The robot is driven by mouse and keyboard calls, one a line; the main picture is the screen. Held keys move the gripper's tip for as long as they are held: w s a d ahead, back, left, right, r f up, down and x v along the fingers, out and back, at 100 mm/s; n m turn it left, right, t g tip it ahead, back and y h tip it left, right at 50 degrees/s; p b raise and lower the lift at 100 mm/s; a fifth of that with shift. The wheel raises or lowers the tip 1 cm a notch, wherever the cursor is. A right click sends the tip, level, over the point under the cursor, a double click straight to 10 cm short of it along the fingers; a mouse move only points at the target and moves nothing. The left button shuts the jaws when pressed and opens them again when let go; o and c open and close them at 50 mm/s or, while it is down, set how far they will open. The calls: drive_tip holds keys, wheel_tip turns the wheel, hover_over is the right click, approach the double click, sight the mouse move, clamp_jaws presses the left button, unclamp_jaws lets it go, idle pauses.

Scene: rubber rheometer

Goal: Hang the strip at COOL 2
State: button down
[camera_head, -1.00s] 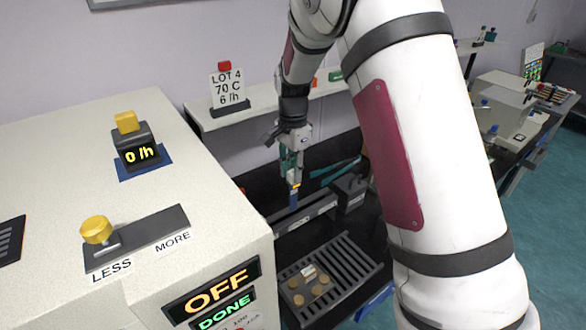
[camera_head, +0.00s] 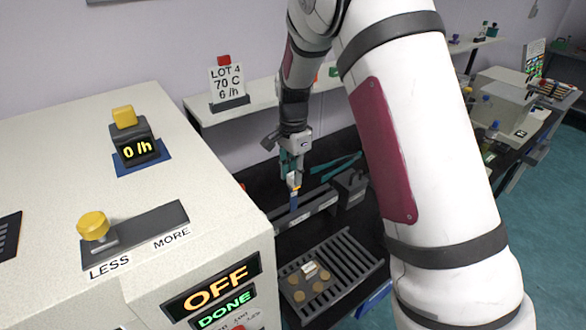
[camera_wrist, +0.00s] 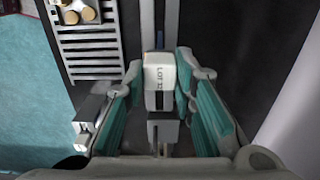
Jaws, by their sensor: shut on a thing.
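My gripper (camera_head: 291,168) points down over the dark bench behind the cream machine. It is shut on a narrow strip (camera_head: 294,193), blue with an orange and white upper part. In the wrist view a white tab (camera_wrist: 160,78) marked LOT, its number hard to read, sits between the teal fingers, with a dark blue piece just beyond it. The strip's lower end is in front of or at a long grey rail (camera_head: 318,205); I cannot tell whether they touch. No COOL 2 label can be read in either view.
A slatted rack (camera_head: 350,262) with several tan discs lies in front of the rail; it shows at upper left in the wrist view (camera_wrist: 92,50). A dark grey block (camera_head: 350,187) stands right of the rail. The cream machine (camera_head: 60,150) fills the left. A sign (camera_head: 227,84) stands on the shelf behind.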

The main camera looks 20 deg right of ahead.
drive_tip(key=shift+f+b, duration=0.95)
drive_tip(key=shift+f, duration=3.4)
drive_tip(key=c, duration=1.2)
unclamp_jaws()
drive_tip(key=shift+c, duration=0.2)
drive_tip(key=shift+r+p, duration=0.7)
drive_tip(key=shift+r, duration=2.35)
